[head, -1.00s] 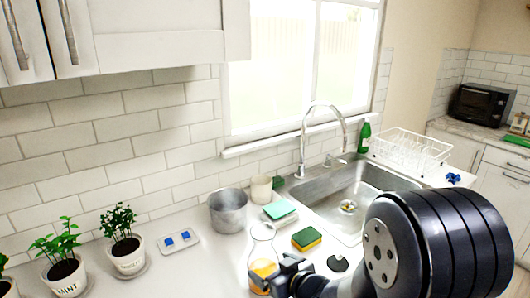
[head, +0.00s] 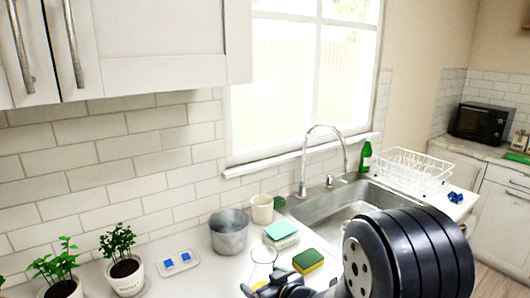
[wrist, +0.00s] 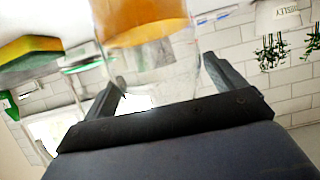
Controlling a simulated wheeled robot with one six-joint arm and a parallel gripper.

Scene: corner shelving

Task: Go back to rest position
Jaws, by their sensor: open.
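My gripper (head: 262,290) is at the bottom edge of the head view, partly cut off, with my dark arm link to its right. In the wrist view my gripper (wrist: 162,76) is open, one finger on each side of a clear glass carafe (wrist: 150,70) with orange liquid. Whether the fingers touch the glass I cannot tell. In the head view only the top of the carafe (head: 263,255) shows; its lower part is hidden or out of frame.
A green-yellow sponge (head: 308,261), a metal pot (head: 229,234), a cream cup (head: 262,209) and a teal-topped block (head: 281,230) stand close by. The sink (head: 335,205) with its faucet (head: 318,126) lies behind my arm. Potted plants (head: 124,272) stand at left.

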